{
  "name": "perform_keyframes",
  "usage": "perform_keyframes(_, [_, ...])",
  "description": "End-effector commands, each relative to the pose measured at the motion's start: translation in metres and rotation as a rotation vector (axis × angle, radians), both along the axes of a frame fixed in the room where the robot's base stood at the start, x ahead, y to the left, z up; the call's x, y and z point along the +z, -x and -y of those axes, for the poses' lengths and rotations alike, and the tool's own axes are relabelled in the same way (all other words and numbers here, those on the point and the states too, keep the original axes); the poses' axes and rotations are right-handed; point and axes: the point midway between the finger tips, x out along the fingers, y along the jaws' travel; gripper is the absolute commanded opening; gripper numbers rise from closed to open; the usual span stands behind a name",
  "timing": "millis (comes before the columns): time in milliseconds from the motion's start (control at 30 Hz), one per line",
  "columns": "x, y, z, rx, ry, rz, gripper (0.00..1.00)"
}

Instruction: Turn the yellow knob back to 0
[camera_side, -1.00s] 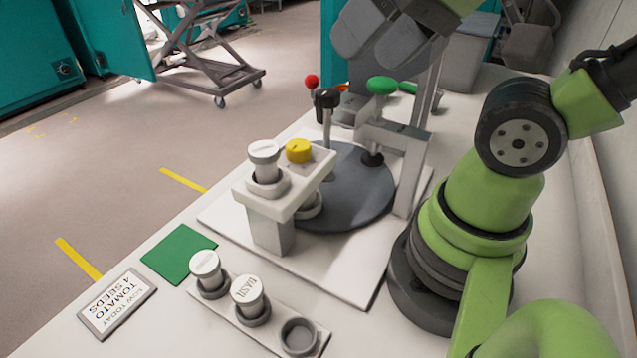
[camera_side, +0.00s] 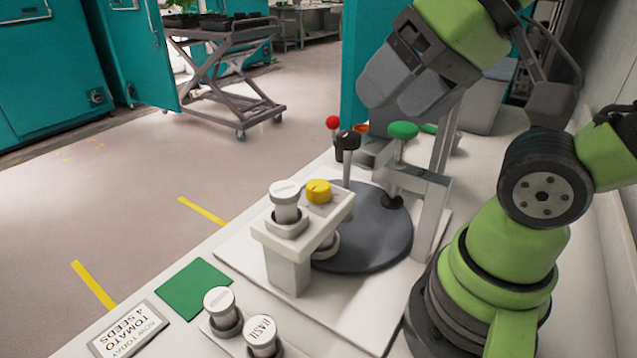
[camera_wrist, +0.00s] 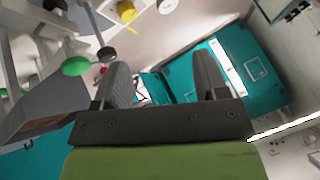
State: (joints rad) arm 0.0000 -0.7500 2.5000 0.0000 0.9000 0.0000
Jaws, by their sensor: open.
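The yellow knob (camera_side: 319,191) sits on top of the pale raised bracket (camera_side: 310,232), right of a white-capped vial (camera_side: 285,200). A dark mark shows on its top, but I cannot read its setting. In the wrist view the yellow knob (camera_wrist: 127,11) is at the top edge, partly cut off. My gripper (camera_side: 405,88) is open and empty, up behind and to the right of the knob, well apart from it. In the wrist view my gripper (camera_wrist: 163,82) has its fingers spread, with nothing between them.
More vials (camera_side: 262,335), a green square (camera_side: 195,288) and a label card (camera_side: 128,332) lie in front.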

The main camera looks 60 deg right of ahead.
Motion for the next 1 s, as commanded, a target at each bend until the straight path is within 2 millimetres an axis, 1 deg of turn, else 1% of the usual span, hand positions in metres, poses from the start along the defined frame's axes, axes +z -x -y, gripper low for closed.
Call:
perform_keyframes(167, [0.000, -0.002, 0.000, -0.017, -0.010, -0.011, 0.66])
perform_keyframes(267, [-0.001, -0.009, 0.002, -0.105, -0.059, -0.067, 0.66])
perform_keyframes(367, [-0.004, -0.023, 0.005, -0.288, -0.146, -0.171, 0.66])
perform_keyframes(467, [-0.010, -0.043, 0.010, -0.545, -0.244, -0.294, 0.66])
perform_keyframes(633, [-0.030, -0.077, 0.019, -1.025, -0.367, -0.458, 0.66])
perform_keyframes(700, [-0.041, -0.089, 0.023, -1.214, -0.399, -0.498, 0.66])
perform_keyframes(800, [-0.055, -0.102, 0.027, -1.443, -0.427, -0.531, 0.66])
perform_keyframes(900, [-0.065, -0.111, 0.031, -1.605, -0.443, -0.539, 0.66])
perform_keyframes(1000, [-0.071, -0.115, 0.032, -1.696, -0.452, -0.540, 0.66])
